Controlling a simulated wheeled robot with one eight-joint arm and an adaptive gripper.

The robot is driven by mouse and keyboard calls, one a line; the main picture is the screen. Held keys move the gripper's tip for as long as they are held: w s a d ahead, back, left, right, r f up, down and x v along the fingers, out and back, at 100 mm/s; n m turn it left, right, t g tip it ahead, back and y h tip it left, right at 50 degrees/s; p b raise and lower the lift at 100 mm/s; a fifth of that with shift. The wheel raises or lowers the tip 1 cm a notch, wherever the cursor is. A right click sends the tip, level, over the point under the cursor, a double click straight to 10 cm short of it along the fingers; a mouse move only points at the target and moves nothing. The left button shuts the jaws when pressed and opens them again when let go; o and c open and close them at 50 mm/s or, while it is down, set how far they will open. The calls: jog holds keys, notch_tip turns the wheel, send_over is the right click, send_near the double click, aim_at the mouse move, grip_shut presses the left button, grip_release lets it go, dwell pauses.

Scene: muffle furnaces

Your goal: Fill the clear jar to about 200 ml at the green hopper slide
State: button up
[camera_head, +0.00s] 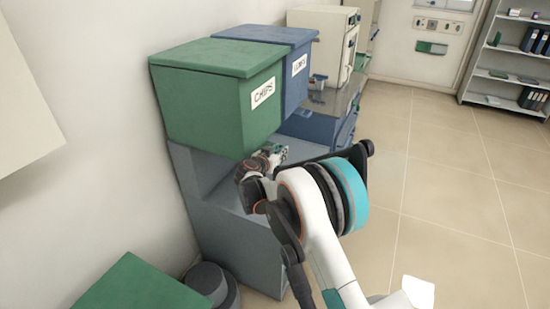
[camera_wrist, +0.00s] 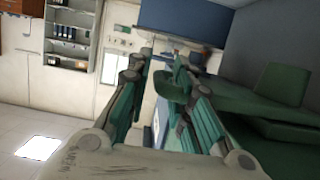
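The green hopper (camera_head: 220,100), labelled CHIPS, stands against the left wall on a grey stand. My gripper (camera_head: 276,156) is below its front edge, over the stand's recess. In the wrist view a broad green surface (camera_wrist: 235,95) lies to the right of the gripper, and a rounded green piece (camera_wrist: 172,86) shows between the fingers. I cannot tell which of these is the slide. My gripper (camera_wrist: 160,68) has its two fingers apart, with no jar visible between them. I cannot make out a clear jar in either view.
A blue hopper (camera_head: 295,75) adjoins the green one. Beyond it are a dark bench with a small bluish container (camera_head: 318,81) and a cream furnace (camera_head: 325,40). A grey round bin (camera_head: 212,284) and a green lid (camera_head: 140,286) are nearer. The floor to the right is clear.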

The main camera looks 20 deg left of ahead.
jog(key=shift+w+f, duration=0.1)
jog(key=shift+w, duration=0.2)
jog(key=shift+c, duration=0.6)
grip_shut()
jog(key=shift+d, duration=0.2)
jog(key=shift+s+d+b, duration=0.15)
jog(key=shift+d+b, duration=0.25)
jog(key=shift+d, duration=1)
dwell(5.1)
